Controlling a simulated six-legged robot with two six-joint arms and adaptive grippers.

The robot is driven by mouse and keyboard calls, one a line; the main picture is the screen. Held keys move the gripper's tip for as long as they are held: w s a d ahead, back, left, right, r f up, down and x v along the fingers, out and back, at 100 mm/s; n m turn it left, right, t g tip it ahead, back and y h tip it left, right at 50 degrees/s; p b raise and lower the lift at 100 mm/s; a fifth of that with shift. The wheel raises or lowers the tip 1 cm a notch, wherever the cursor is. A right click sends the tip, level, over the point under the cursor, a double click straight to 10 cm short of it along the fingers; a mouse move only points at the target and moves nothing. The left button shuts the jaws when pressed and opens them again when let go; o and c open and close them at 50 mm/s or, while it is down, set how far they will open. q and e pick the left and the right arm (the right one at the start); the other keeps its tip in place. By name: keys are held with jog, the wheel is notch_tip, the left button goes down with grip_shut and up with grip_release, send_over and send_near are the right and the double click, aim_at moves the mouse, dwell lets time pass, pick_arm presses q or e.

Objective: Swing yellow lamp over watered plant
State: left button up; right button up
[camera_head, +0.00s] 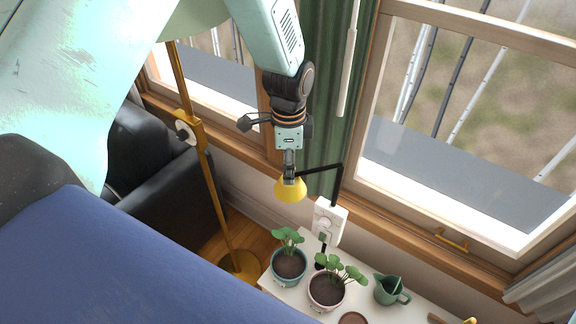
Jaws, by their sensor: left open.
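The yellow lamp (290,190) hangs on a black jointed arm (322,170) that rises from a white box at the wall. My left gripper (289,176) reaches down onto the top of the lamp shade; it is open, and its fingertips are partly hidden there. I cannot tell whether they touch the shade. Below stand two potted plants on a white table (276,290): one in a teal pot (290,280), one in a pinkish pot (326,305). The lamp is above and close to the teal-potted plant in the picture. Both soils look dark, so I cannot tell which is watered. My right gripper is out of view.
A green watering pitcher (385,294) stands right of the pots, with a brown round dish (353,319) near the front. The white box (329,222) is behind the plants. A brass floor lamp pole (213,190) stands left, by a black armchair (165,185). Blue upholstery (130,270) fills the lower left.

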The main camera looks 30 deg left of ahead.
pick_arm(q)
jog(key=shift+w+a+f, duration=0.1)
jog(key=shift+w+f, duration=0.1)
jog(key=shift+f, duration=0.45)
jog(key=shift+s+d+r, duration=0.1)
jog(key=shift+d, duration=0.4)
jog(key=shift+s+a, duration=0.1)
jog(key=shift+a, duration=0.15)
jog(key=shift+c, duration=1.4)
jog(key=shift+a, duration=0.25)
jog(key=c, duration=0.3)
jog(key=shift+d, duration=0.3)
grip_shut()
jog(key=shift+w, duration=0.2)
jog(key=shift+w+a, duration=0.1)
jog(key=shift+a, duration=0.05)
